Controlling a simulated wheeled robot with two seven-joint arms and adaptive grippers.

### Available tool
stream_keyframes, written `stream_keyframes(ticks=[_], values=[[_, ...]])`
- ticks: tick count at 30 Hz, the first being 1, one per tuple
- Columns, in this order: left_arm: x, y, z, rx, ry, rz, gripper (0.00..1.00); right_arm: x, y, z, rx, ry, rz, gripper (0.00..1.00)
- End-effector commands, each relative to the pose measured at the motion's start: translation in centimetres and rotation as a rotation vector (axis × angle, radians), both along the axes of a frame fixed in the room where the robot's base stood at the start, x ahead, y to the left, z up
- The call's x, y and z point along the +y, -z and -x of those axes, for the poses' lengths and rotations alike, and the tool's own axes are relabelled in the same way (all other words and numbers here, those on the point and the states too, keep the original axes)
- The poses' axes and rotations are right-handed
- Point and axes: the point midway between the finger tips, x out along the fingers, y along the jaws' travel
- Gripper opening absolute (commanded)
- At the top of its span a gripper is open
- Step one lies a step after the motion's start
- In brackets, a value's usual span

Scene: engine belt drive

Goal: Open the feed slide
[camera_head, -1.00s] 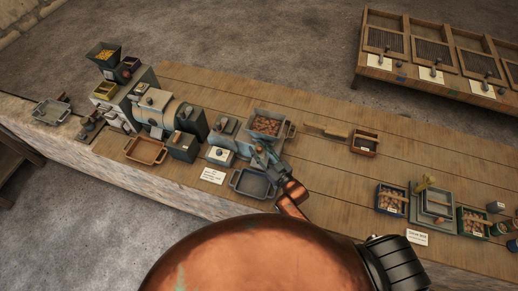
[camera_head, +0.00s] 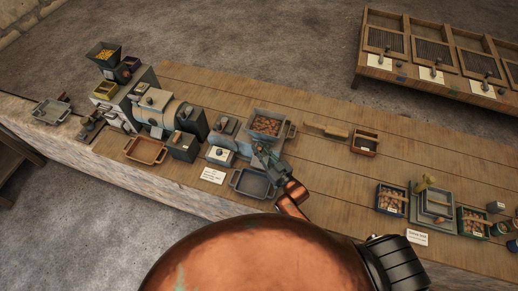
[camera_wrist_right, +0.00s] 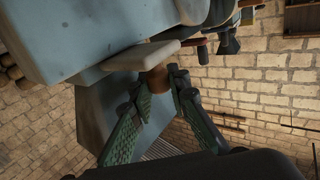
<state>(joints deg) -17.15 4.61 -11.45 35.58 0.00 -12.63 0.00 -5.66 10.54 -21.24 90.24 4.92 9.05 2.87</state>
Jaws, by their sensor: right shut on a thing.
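The feed slide (camera_wrist_right: 140,57) shows in the right wrist view as a thin pale plate coming out of a blue-grey machine housing (camera_wrist_right: 85,35). A brown knob (camera_wrist_right: 156,79) sits at its outer end. My right gripper (camera_wrist_right: 165,82) has its green ribbed fingers on both sides of the knob and is shut on it. In the head view my right gripper (camera_head: 264,161) is at the front of the machine, just below the hopper of brown pieces (camera_head: 266,125). It hides the slide there. My left gripper is not in view.
A grey tray (camera_head: 239,189) lies on the bench under my right gripper. A small white-topped box (camera_head: 220,154) and a label card (camera_head: 212,176) are to its left. Crates of brown pieces (camera_head: 389,197) stand at the right. The bench between is mostly clear.

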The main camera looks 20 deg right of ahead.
Motion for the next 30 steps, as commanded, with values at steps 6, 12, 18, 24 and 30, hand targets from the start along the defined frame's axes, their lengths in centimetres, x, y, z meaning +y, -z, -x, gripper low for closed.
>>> stream_keyframes(ticks=[6,12,18,24,30], values=[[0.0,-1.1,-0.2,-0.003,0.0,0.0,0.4,1.1,-0.1,1.7,0.003,0.001,-0.003,0.0],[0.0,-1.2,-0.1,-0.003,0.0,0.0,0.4,1.6,0.0,2.3,0.0,0.0,0.0,0.0],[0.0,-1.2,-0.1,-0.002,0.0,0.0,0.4,1.6,0.0,2.3,0.0,0.0,0.001,0.21],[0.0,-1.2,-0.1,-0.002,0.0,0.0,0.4,1.6,0.0,2.3,0.0,0.0,0.0,0.35],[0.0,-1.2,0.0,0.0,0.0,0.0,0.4,1.6,0.0,2.3,0.0,0.0,0.0,0.35]])
